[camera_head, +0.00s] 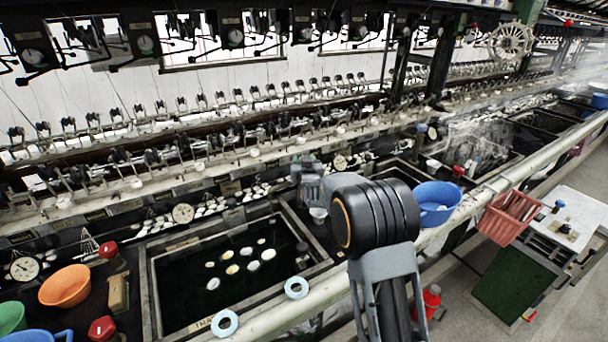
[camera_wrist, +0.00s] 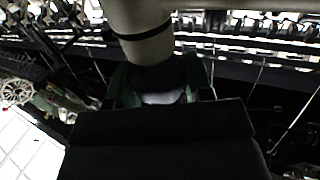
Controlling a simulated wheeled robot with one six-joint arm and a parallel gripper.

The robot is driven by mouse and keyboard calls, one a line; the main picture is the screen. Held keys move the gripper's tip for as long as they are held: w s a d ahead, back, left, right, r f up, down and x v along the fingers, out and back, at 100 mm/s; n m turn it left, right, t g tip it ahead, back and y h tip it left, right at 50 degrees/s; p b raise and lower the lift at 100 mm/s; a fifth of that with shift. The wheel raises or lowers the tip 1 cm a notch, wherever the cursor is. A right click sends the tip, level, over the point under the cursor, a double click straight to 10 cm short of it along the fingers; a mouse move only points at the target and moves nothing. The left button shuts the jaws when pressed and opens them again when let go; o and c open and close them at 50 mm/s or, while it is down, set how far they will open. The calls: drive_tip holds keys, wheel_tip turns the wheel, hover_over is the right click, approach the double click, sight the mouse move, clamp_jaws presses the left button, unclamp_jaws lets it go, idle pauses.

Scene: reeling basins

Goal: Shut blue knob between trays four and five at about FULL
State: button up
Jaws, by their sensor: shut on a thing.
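In the wrist view my gripper (camera_wrist: 160,93) has its greenish fingers on either side of a dark, bluish knob (camera_wrist: 163,82) with a pale highlight. The fingers are closed on it; I take it for the blue knob, though the picture is dark. Its FULL mark and pointer cannot be read. In the head view my arm stands in front of the basins, and a grey part beside its dark joint seems to be my wrist, over the ledge right of a dark tray (camera_head: 152,300) with several white cocoons. The held knob is hidden there.
A pale cylinder with a dark band (camera_wrist: 145,42) stands close beyond the fingers. A blue basin (camera_head: 437,203) and a red basket (camera_head: 509,217) are right of my arm. An orange bowl (camera_head: 65,286) and red knobs (camera_head: 108,250) are at left. The right floor is partly clear.

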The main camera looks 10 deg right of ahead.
drive_tip(key=m+h+p, duration=0.1)
drive_tip(key=m+h, duration=0.1)
drive_tip(key=h, duration=0.1)
drive_tip(key=shift+a+r+g+h, duration=0.1)
drive_tip(key=shift+g+h, duration=0.2)
drive_tip(key=shift+h, duration=0.1)
drive_tip(key=shift+m+g+h+p, duration=0.6)
drive_tip(key=shift+m+h+p, duration=0.55)
drive_tip(key=shift+h, duration=0.25)
drive_tip(key=shift+m+h, duration=0.25)
drive_tip(key=shift+h, duration=0.05)
drive_tip(key=o, duration=0.9)
drive_tip(key=shift+o, duration=0.2)
drive_tip(key=b+v, duration=0.1)
drive_tip(key=v, duration=1.2)
drive_tip(key=shift+s+b, duration=0.3)
drive_tip(key=shift+s, duration=0.1)
drive_tip(key=shift+a, duration=0.1)
